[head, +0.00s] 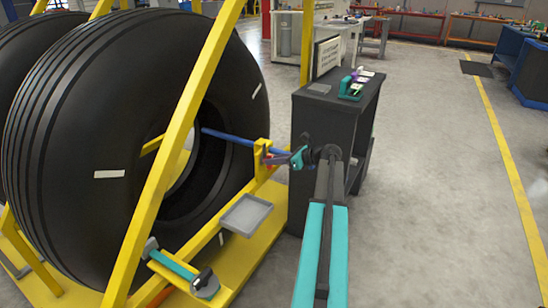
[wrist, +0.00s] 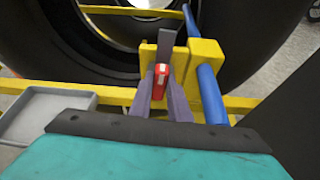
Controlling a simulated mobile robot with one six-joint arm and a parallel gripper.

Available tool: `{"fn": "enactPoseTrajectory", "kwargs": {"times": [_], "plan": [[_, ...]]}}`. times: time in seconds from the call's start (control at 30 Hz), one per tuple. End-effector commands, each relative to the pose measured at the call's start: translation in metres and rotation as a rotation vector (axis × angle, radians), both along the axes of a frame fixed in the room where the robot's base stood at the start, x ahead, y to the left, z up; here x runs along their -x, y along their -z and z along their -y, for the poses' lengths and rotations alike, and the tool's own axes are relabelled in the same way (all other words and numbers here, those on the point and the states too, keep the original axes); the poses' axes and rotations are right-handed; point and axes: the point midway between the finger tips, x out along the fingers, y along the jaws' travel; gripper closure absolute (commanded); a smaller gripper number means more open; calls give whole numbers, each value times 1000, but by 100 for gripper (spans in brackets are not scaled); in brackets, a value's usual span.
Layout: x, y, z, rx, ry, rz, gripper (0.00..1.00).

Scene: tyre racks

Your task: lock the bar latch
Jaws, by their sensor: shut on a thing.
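The blue bar (head: 228,135) runs through the tyre's (head: 60,130) centre to a yellow bracket (head: 261,150) on the rack's near side. In the head view my gripper (head: 271,160) reaches the bracket from the right. The fingertips' exact contact is partly hidden.
A grey tray (head: 245,215) sits on the yellow rack base left of my arm. A teal-handled tool (head: 178,268) lies nearer. A dark cabinet (head: 318,125) with small items on top stands close behind my arm. The floor at right is clear.

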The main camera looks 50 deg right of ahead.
Motion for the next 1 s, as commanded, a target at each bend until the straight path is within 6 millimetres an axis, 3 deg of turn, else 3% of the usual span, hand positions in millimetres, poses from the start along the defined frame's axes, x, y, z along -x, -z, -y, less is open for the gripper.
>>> {"fn": "enactPoseTrajectory", "kwargs": {"times": [0.63, 0.67, 0.77, 1.0], "plan": [[1, 0, 1, -55, 2, -14, 100], [1, 0, 1, -55, 2, -14, 80], [1, 0, 1, -55, 2, -14, 65], [1, 0, 1, -55, 2, -14, 65]]}}
